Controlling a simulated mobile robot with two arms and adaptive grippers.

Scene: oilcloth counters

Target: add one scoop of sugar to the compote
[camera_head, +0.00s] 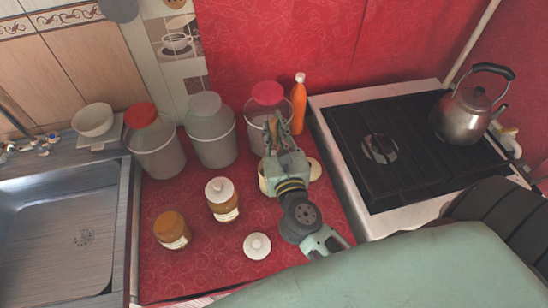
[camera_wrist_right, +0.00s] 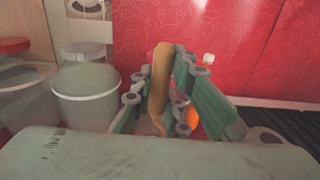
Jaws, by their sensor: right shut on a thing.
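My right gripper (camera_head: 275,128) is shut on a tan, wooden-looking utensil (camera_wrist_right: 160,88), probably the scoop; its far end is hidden. The gripper is in front of the clear canister with a pink lid (camera_head: 268,94). A cream container (camera_head: 264,187) shows partly under the gripper, and its contents are hidden. A jar with a white lid (camera_head: 222,201) and a jar with a brown top (camera_head: 172,230) stand to the left. A loose white lid (camera_head: 257,246) lies on the red counter. I cannot tell which vessel holds sugar or compote. My left gripper is not in view.
A red-lidded canister (camera_head: 155,150) and a grey-lidded canister (camera_head: 212,140) stand at the back left. An orange bottle (camera_head: 298,105) stands by the stove (camera_head: 335,115), which bears a kettle (camera_head: 465,112). A sink (camera_head: 60,230) is at left. The red counter's front is mostly clear.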

